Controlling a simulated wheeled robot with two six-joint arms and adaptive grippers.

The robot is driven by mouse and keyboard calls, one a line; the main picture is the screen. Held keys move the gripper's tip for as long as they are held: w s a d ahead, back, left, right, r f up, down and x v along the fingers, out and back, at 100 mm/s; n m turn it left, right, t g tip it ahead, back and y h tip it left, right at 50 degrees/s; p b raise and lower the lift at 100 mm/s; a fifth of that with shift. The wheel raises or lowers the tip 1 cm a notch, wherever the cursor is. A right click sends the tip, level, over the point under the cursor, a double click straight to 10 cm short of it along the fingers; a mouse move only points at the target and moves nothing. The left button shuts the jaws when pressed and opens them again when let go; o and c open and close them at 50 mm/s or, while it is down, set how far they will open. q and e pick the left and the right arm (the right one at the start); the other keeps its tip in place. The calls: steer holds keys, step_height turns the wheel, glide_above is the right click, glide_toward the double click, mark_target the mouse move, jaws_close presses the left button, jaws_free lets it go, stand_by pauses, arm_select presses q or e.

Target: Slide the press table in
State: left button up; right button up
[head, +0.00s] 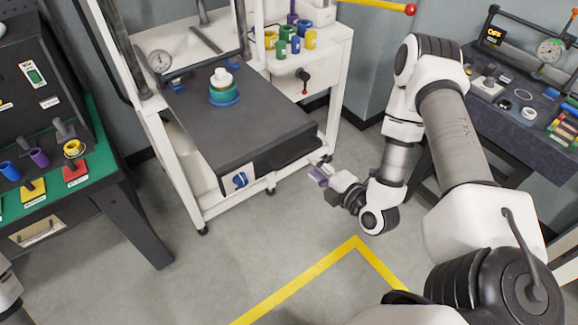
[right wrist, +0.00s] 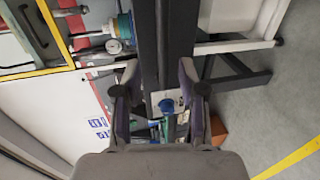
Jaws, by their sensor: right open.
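The press table (head: 222,128) is a dark grey slab that sticks out toward me from the white press frame (head: 168,150). My right gripper (head: 322,174) is open and empty, just off the table's front right corner. Contact cannot be told. My left gripper is out of view.
A side shelf (head: 318,75) with coloured cups and a black handle adjoins the press on the right. A green-topped bench (head: 97,140) stands at the left, a dark bench (head: 510,140) at the right. Yellow floor tape (head: 300,278) crosses open floor in front.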

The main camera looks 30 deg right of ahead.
mark_target(302, 156)
steer(key=x, duration=0.6)
steer(key=shift+w+d+f, duration=0.1)
steer(key=shift+d+f, duration=0.05)
steer(key=shift+f, duration=0.05)
steer(key=shift+w+f+p, duration=0.1)
steer(key=shift+w+p, duration=0.2)
steer(key=shift+w, duration=0.35)
steer(key=shift+w+f, duration=0.15)
steer(key=shift+f, duration=0.05)
steer(key=shift+r, duration=0.1)
jaws_close()
